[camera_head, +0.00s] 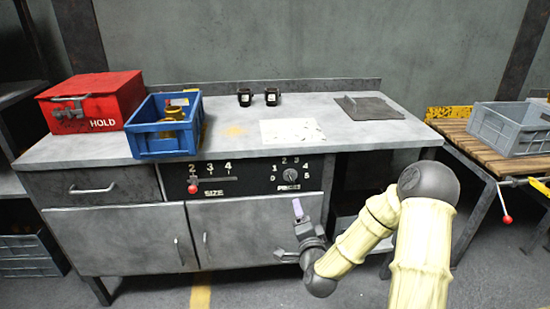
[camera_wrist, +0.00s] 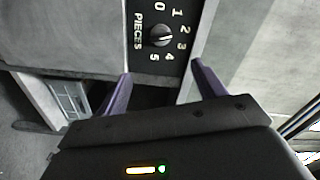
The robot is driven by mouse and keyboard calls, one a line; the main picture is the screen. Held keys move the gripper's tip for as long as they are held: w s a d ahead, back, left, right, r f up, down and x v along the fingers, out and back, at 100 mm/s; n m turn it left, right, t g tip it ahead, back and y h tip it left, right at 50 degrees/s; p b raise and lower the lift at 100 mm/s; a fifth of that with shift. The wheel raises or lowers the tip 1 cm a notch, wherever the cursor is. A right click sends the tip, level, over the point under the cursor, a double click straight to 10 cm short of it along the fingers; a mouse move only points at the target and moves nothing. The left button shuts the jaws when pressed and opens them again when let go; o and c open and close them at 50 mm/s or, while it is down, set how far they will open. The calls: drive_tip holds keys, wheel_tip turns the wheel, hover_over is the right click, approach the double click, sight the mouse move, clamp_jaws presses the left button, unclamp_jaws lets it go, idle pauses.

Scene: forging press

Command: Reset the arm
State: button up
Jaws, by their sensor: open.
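My arm reaches in from the lower right in the head view, bent at the elbow. My gripper (camera_head: 298,209) is in front of the workbench's lower cabinet doors, below the control panel. In the wrist view my gripper (camera_wrist: 160,80) shows two purple fingers spread apart with nothing between them. Beyond the fingers is the PIECES dial (camera_wrist: 162,36), which also shows in the head view (camera_head: 290,174). The gripper appears apart from the dial and the panel.
The workbench (camera_head: 225,112) carries a red HOLD box (camera_head: 92,102), a blue crate (camera_head: 163,145), two small black holders (camera_head: 258,97) and a dark plate (camera_head: 369,107). A SIZE slider with a red knob (camera_head: 193,188) is on the panel. A grey crate (camera_head: 510,130) sits on a slatted table at right.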

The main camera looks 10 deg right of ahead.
drive_tip(key=s+a+f+n+g+y, duration=0.25)
drive_tip(key=s+a+n+g, duration=0.2)
drive_tip(key=n+g, duration=0.35)
drive_tip(key=s+d+r+n+g+h, duration=0.1)
drive_tip(key=s+d+n+g, duration=0.2)
drive_tip(key=s, duration=0.6)
drive_tip(key=s+d+r+n+g+h, duration=0.1)
drive_tip(key=s+r+n+g+h, duration=0.2)
drive_tip(key=s, duration=0.7)
wheel_tip(320, 180, up, 30)
drive_tip(key=g+y+p, duration=0.1)
drive_tip(key=p, duration=3)
drive_tip(key=shift+s+d, duration=0.15)
drive_tip(key=shift+d, duration=0.05)
drive_tip(key=shift+y, duration=0.25)
